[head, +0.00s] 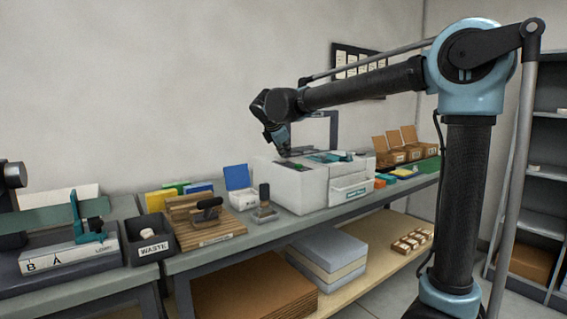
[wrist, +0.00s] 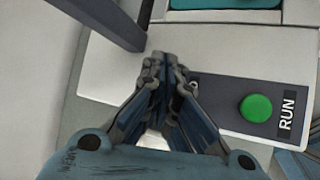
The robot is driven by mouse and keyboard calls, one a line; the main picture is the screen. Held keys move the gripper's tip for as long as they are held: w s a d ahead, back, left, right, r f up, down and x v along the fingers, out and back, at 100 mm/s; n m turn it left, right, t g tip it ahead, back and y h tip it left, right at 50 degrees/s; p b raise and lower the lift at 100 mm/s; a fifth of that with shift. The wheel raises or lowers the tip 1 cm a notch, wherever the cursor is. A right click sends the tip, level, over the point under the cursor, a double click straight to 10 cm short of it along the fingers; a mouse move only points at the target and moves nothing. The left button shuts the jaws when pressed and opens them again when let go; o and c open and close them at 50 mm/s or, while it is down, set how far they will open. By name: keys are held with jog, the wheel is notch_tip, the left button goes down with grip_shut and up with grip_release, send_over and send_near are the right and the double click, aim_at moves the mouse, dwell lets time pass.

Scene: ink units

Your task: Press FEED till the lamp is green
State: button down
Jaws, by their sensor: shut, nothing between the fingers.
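The white machine (head: 300,187) stands on the bench in the head view. My gripper (head: 284,151) points down at its top, towards the left end; whether it touches cannot be told. In the wrist view my gripper (wrist: 164,62) is shut and empty, at the left end of a dark control panel (wrist: 222,98). A round green button (wrist: 256,108) sits on the panel beside the word RUN (wrist: 287,110), right of my fingertips. My fingers cover the panel's left part, with only a scrap of lettering showing. No FEED label or lamp can be made out.
A dark post (wrist: 105,22) rises close to my fingers at the upper left. On the bench left of the machine are a wooden board (head: 205,222), a stamp (head: 264,205) and a WASTE bin (head: 150,245). Brown boxes (head: 392,157) stand behind at the right.

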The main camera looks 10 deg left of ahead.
jog(key=shift+f, duration=0.45)
dwell(0.6)
dwell(0.4)
jog(key=shift+r, duration=0.95)
jog(key=shift+r, duration=2.5)
